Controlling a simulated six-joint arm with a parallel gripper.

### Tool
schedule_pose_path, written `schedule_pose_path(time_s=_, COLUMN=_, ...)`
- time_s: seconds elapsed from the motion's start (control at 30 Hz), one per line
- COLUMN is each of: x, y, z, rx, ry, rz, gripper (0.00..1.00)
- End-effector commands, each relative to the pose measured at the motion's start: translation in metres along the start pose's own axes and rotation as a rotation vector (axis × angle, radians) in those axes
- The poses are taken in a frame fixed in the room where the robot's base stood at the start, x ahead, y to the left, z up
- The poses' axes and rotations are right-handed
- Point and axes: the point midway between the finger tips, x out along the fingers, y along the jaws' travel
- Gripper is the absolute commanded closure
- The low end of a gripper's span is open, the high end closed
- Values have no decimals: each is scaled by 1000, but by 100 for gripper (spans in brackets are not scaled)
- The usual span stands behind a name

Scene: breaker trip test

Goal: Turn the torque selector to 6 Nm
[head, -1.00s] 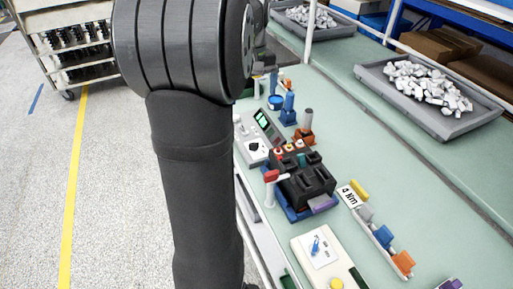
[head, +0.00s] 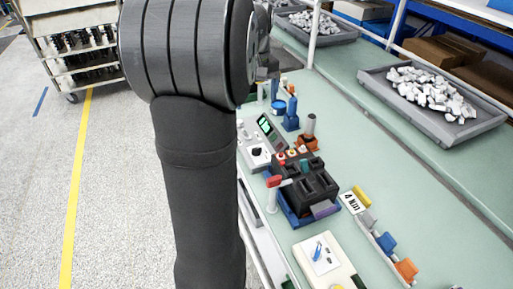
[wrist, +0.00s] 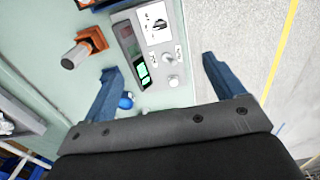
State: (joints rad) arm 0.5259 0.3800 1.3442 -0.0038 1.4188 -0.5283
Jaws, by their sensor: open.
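A grey control panel (head: 262,138) with green displays stands on the bench. A white dial plate with a black selector knob (head: 257,152) is on it; I cannot read its scale or setting. In the wrist view the panel (wrist: 145,50) lies ahead of my gripper, with the black knob (wrist: 159,24) at the top and two small light knobs (wrist: 171,70) below it. My gripper (wrist: 158,65) is open, its two blue fingers wide apart and nothing between them. In the head view my gripper is hidden behind my arm.
A black fixture (head: 305,188) in a blue base and a red-topped post (head: 272,190) stand near the panel. A beige box (head: 323,258) with a blue lever is nearer. A "4 Nm" card (head: 352,201) heads a rail of coloured pieces. Orange (wrist: 85,48) and blue holders are close by.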

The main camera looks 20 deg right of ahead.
Motion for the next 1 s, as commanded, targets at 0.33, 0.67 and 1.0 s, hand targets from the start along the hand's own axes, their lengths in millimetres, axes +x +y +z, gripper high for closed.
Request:
schedule_pose_path(time_s=0.33, x=79, y=-57, z=11, rx=-404, ry=-358, rz=235, gripper=67)
schedule_pose_path(time_s=0.67, x=129, y=-123, z=12, rx=-1055, ry=-766, rz=670, gripper=67)
schedule_pose_path(time_s=1.0, x=138, y=-159, z=0, rx=-1367, ry=-913, rz=912, gripper=67)
